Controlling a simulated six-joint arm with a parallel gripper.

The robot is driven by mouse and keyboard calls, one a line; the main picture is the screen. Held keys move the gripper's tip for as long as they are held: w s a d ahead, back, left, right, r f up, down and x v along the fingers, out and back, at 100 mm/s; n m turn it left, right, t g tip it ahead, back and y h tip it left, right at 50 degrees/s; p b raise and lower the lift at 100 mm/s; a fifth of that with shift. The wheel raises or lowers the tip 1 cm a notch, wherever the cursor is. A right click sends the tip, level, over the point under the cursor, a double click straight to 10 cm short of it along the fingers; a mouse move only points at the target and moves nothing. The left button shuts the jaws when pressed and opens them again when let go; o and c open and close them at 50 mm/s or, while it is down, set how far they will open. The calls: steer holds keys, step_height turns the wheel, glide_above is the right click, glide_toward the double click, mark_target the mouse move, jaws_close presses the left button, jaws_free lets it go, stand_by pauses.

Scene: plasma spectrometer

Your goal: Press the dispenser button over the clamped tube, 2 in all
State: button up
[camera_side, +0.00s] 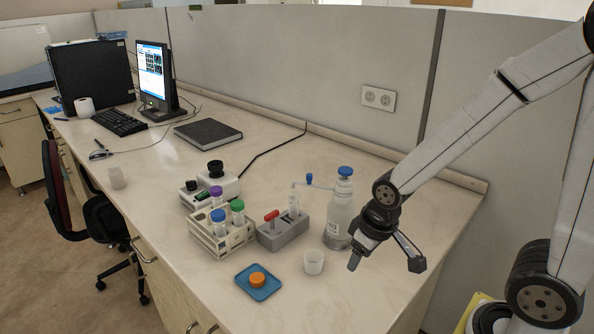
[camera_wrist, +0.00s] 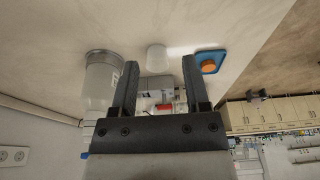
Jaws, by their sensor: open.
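The dispenser bottle (camera_side: 340,218) stands upright with a blue top (camera_side: 345,171), which appears to be its button, and a thin spout reaching left. A clear tube (camera_side: 294,204) stands under the spout's end at the grey clamp block (camera_side: 290,236), which has a red handle (camera_side: 271,215). My gripper (camera_side: 386,262) is open and empty, to the right of the bottle and apart from the blue top. In the wrist view my gripper (camera_wrist: 160,66) shows two spread fingers. The bottle (camera_wrist: 101,82) is left of them; the clamp block and red handle are partly hidden behind them.
A white cup (camera_side: 313,262) stands in front of the bottle. A blue tray (camera_side: 245,277) holds an orange cap (camera_side: 257,279). A rack (camera_side: 207,240) of capped tubes and a small white instrument (camera_side: 220,182) are left of the clamp. The wall panel runs behind.

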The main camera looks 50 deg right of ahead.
jaws_close()
stand_by(1.6)
